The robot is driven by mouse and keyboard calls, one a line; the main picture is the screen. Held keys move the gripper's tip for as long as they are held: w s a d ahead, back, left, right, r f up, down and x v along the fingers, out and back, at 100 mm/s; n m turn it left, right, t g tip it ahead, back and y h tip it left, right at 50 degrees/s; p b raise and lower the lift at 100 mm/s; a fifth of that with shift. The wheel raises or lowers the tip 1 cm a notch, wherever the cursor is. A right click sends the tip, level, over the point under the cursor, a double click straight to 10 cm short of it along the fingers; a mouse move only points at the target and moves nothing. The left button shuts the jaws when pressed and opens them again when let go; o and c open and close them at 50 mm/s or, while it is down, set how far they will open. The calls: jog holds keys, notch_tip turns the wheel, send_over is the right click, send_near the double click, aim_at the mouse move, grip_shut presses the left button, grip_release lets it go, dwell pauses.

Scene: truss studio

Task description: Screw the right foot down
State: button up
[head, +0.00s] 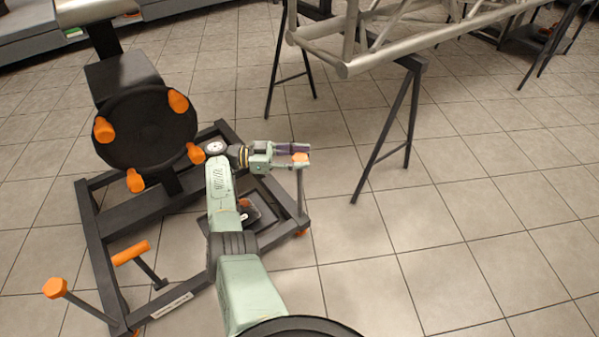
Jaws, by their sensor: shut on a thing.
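The right foot is an upright grey spindle (300,195) at the right corner of a black floor frame (168,206), with an orange knob (300,158) on top. A small orange piece (302,232) shows at its lower end, near the floor. My gripper (296,152) reaches in from the left and is shut on the orange knob. Its dark fingers hide part of the knob. Whether the lower end touches the floor is too small to tell.
A round black plate (150,130) with several orange knobs stands on the frame. Another orange-knobbed spindle (55,288) and an orange T-handle (130,253) are at the front left. A metal truss (345,62) rests on black trestles (402,115). Tiled floor at right is clear.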

jog(key=shift+d+f+m+g+b, duration=0.15)
jog(key=shift+m+g+b, duration=0.45)
jog(key=shift+b, duration=0.95)
jog(key=shift+a+f+m+g+b, duration=0.1)
jog(key=shift+f+m+g+b, duration=0.2)
jog(key=shift+g+b, duration=0.9)
jog(key=shift+r+b, duration=0.1)
jog(key=shift+b, duration=0.75)
jog(key=shift+d+r+m+y+b, duration=0.15)
jog(key=shift+m+y+b, duration=0.2)
jog(key=shift+b, duration=0.35)
jog(key=shift+s+r+g+b, duration=0.1)
jog(key=shift+r+g+b, duration=0.1)
jog(key=shift+g+b, duration=0.1)
jog(key=o, duration=1.1)
jog(key=shift+r+p, duration=0.2)
jog(key=shift+p, duration=0.35)
